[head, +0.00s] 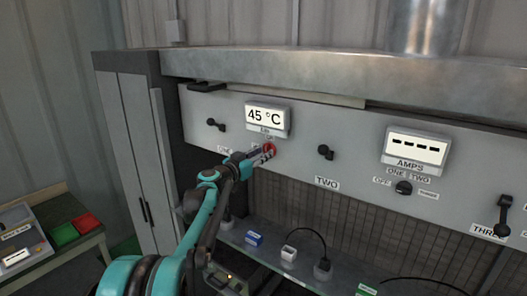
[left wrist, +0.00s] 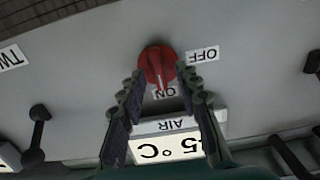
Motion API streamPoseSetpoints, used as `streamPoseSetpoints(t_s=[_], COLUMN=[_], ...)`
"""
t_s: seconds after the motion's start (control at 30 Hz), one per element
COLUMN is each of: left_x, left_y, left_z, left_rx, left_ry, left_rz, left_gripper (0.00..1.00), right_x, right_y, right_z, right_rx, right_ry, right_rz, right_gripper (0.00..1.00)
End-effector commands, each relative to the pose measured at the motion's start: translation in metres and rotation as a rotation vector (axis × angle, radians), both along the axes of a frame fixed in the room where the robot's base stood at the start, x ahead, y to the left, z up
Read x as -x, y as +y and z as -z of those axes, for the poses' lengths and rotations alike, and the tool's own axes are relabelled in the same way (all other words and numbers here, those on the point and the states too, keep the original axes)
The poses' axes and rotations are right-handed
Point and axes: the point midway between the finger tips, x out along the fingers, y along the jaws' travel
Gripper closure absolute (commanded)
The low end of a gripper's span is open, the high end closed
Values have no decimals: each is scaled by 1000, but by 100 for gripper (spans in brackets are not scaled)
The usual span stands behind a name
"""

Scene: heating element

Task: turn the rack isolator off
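The red rotary switch (head: 269,149) is on the grey panel below the 45 °C display (head: 266,115). In the left wrist view, which is upside down, the red switch (left wrist: 156,66) has its pointer turned toward the ON label (left wrist: 165,93). The OFF label (left wrist: 203,54) is to its right there. My left gripper (head: 264,155) is at the switch. In the wrist view its two fingers (left wrist: 160,82) are apart, one on each side of the switch's lower part; I cannot tell whether they touch it. My right gripper is not in view.
Black knobs (head: 215,124) (head: 326,152) sit on both sides along the panel. An AMPS display (head: 415,149) with a black selector (head: 403,187) is further right. A shelf below holds small plugs and a blue box (head: 254,239). A metal hood (head: 330,75) juts out above.

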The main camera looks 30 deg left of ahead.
Motion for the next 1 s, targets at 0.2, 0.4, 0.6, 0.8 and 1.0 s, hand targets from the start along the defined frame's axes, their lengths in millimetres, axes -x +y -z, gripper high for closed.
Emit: streamPoseSetpoints(t_s=[0.2,0.4,0.6,0.8,1.0], left_x=[-10,-10,-10,-10,-10], left_y=[-1,-1,-1,-1,-1], left_z=[0,0,0,0,1], left_rx=[0,0,0,6,58], left_ry=[0,0,0,0,5], left_rz=[1,1,0,0,0], left_gripper=[67,72,100,100,100], right_x=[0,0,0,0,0], right_y=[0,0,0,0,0], right_z=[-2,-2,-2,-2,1], right_rx=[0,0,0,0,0], right_ry=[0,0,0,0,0], right_rz=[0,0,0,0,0], right_gripper=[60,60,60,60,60])
